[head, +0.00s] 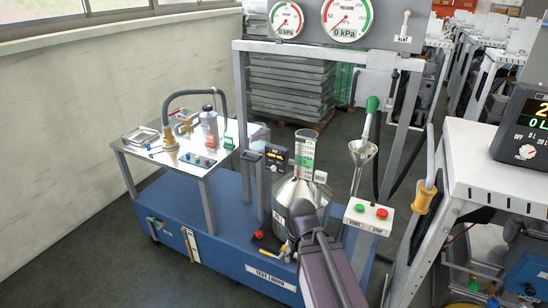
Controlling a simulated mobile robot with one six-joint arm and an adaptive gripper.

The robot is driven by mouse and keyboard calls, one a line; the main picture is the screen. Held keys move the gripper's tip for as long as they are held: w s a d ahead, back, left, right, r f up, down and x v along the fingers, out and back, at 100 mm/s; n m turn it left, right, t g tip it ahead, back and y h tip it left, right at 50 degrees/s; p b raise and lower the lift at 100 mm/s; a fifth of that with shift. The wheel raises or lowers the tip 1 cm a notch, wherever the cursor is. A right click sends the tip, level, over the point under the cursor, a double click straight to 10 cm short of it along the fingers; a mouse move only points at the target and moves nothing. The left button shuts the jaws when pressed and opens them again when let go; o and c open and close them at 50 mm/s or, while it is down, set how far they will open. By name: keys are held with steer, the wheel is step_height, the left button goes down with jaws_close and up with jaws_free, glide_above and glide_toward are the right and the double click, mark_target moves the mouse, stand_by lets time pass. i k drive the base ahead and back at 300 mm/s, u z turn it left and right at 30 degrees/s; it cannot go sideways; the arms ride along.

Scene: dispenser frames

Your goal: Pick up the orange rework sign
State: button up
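I cannot make out separate fingertips, so whether my gripper is open, shut or holding anything does not show. My arm hides part of the vessel and of the blue base behind it.
A blue wheeled base (225,215) carries a small metal table (160,160) with tools and a bottle. A funnel (362,152) and a start/stop box (369,214) stand right of the vessel. A white bench (470,165) is at right. Grey floor shows at lower left.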

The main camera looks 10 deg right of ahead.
mark_target(210, 142)
steer(key=z, duration=0.95)
steer(key=k, duration=0.15)
steer(key=u, duration=3.35)
steer(key=i, duration=1.45)
steer(key=u, duration=0.05)
